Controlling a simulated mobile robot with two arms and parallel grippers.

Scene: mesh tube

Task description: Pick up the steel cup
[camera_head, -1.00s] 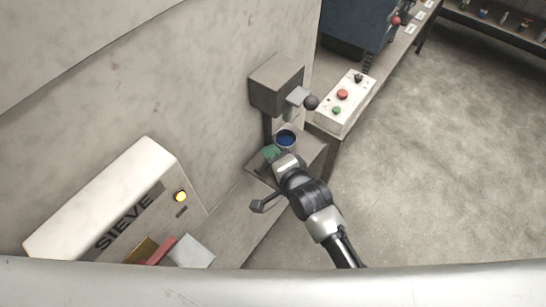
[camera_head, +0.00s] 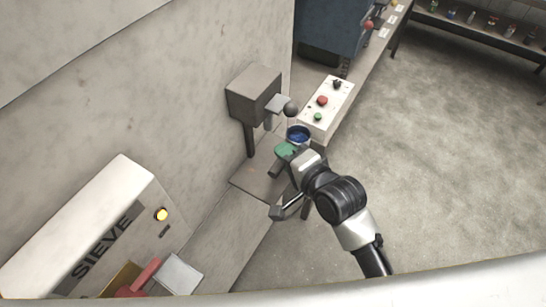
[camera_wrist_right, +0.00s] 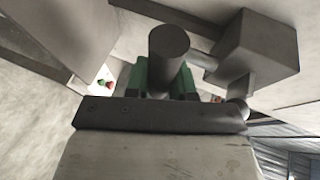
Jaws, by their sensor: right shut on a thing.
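The steel cup (camera_head: 298,140) is a small grey cup with a blue inside, seen from above in the head view. My right gripper (camera_head: 289,150) has green finger pads and is shut on the cup. The cup is upright, over the right edge of the small grey platform. In the right wrist view the cup is a dark grey cylinder (camera_wrist_right: 168,42) with its round end toward the camera, between the green pads of the gripper (camera_wrist_right: 165,80). The fingertips are partly hidden by the cup there. My left gripper is not in view.
A grey press-like machine (camera_head: 253,94) with a black ball lever stands behind the platform (camera_head: 256,180). A white button box (camera_head: 328,105) is close to the right of the cup. A white SIEVE machine (camera_head: 100,225) stands at lower left. Open floor (camera_head: 440,170) lies to the right.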

